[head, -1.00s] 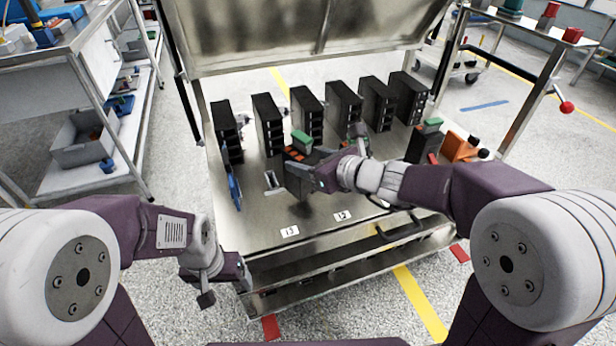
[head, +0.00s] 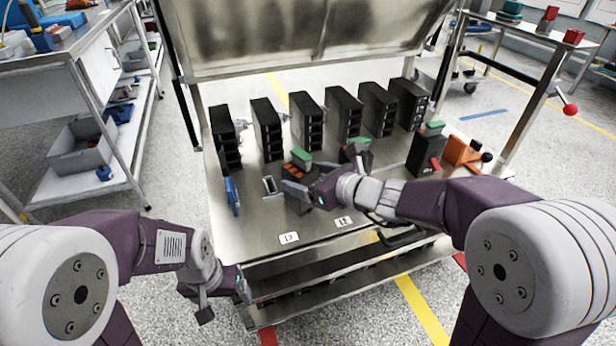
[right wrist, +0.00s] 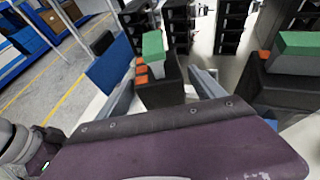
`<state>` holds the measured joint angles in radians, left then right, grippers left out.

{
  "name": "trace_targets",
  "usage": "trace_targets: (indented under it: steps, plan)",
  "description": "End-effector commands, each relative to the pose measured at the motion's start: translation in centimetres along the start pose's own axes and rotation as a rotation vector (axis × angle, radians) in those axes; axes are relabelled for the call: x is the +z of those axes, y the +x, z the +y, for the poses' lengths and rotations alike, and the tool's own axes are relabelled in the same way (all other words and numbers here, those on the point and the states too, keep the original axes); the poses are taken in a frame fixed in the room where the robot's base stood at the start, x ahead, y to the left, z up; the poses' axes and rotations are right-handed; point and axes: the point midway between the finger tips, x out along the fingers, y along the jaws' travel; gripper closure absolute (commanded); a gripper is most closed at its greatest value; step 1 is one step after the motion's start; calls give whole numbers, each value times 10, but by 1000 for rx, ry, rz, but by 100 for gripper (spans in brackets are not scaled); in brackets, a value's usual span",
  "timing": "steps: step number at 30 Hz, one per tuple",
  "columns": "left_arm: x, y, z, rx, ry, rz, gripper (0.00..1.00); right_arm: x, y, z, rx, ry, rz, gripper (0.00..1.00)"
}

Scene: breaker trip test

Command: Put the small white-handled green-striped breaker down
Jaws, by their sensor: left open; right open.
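A small dark breaker with a green top and orange terminals (head: 301,158) stands on the metal bench; its handle is hidden. In the right wrist view this breaker (right wrist: 155,70) is between the spread fingers of my right gripper (right wrist: 163,92), with a gap visible on the right side. In the head view my right gripper (head: 305,190) is open at the front of the breaker. My left gripper (head: 242,287) is open and empty, low beside the bench's front left corner.
Another green-topped breaker (head: 358,146) stands close to the right. Further right are a dark breaker with a red handle (head: 425,152) and an orange block (head: 462,151). A row of tall black units (head: 310,118) stands behind. A blue plate (head: 232,194) is at left.

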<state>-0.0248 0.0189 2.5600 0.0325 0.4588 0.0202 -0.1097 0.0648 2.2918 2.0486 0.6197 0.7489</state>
Motion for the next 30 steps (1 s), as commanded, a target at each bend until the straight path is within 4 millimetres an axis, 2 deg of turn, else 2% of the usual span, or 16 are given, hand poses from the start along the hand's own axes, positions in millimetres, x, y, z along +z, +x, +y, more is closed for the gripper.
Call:
trace_targets:
  steps: [2, 5, 15, 17, 21, 26, 28, 29, 30]
  plan:
    - [0, -5, 0, 0, 0, 0, 15, 5, -2, 0, 0, 0, 0, 22]
    - [-1, -11, 0, 0, 0, 0, 15, 6, -16, -1, -4, 1, -2, 22]
    - [-5, -47, 1, 0, 0, 0, 15, 7, -95, -2, -6, 2, 0, 22]
    - [-4, -40, 1, 0, 0, 0, 15, 3, -103, -2, -7, -2, -6, 22]
    - [-4, -39, 1, 0, 0, 0, 15, 2, -118, -1, -3, -1, -3, 22]
    - [-4, -39, 1, 0, 0, 0, 15, 0, -121, 1, 3, -6, 5, 22]
    - [-4, -39, 1, 0, 0, 0, 15, -14, -118, 9, 37, -77, 58, 22]
    - [-4, -39, 1, 0, 0, 0, 15, -26, -117, 15, 68, -142, 104, 22]
    - [-4, -39, 1, 0, 0, 0, 15, -49, -116, 25, 129, -268, 182, 22]
